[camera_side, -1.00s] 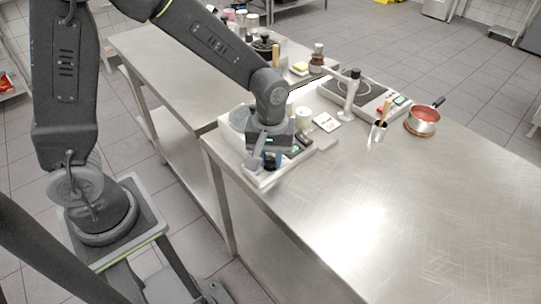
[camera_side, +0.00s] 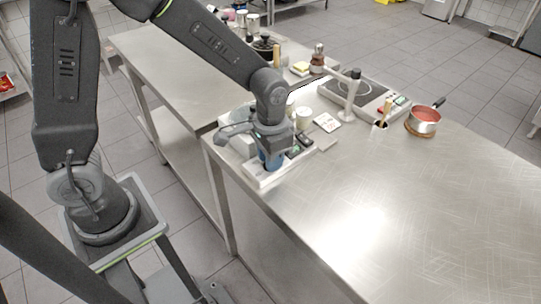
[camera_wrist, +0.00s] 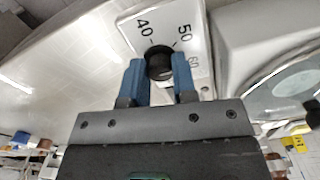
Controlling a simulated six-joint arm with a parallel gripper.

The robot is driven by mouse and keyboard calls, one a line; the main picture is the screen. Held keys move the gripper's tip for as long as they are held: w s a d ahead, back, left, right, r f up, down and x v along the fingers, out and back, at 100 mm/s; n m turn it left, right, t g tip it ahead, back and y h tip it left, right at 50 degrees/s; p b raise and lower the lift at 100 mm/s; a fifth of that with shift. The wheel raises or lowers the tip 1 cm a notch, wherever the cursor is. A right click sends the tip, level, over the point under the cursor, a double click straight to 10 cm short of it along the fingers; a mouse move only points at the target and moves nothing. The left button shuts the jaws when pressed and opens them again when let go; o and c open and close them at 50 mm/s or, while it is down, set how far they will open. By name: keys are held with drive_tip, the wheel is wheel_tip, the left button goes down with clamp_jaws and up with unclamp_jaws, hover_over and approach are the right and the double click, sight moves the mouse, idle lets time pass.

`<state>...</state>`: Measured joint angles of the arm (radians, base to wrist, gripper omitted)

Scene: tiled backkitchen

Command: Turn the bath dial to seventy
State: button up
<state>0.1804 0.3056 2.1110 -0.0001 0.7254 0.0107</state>
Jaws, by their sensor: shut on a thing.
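The bath dial (camera_wrist: 159,62) is a round black knob on a white plate (camera_wrist: 196,28) printed with 40, 50 and 60 in the wrist view. The blue fingers of my gripper (camera_wrist: 162,68) stand on either side of the knob and are shut on it. I cannot make out a pointer on the knob, and seventy is not visible. In the side view my gripper (camera_side: 271,160) points down over the front of the pale bath unit (camera_side: 261,180) at the counter's near corner. The knob is hidden there behind the fingers.
Beside the bath unit lies a small white card (camera_side: 327,122). The steel counter (camera_side: 400,210) is clear at the right front.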

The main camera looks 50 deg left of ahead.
drive_tip(key=m, duration=0.4)
drive_tip(key=shift+m, duration=0.3)
drive_tip(key=m, duration=0.4)
drive_tip(key=shift+m, duration=0.3)
drive_tip(key=m, duration=0.4)
drive_tip(key=shift+w+m, duration=0.1)
drive_tip(key=shift+m, duration=2.3)
drive_tip(key=o, duration=0.9)
drive_tip(key=shift+o, duration=0.2)
drive_tip(key=shift+r, duration=0.1)
wheel_tip(320, 180, up, 14)
drive_tip(key=shift+a, duration=0.1)
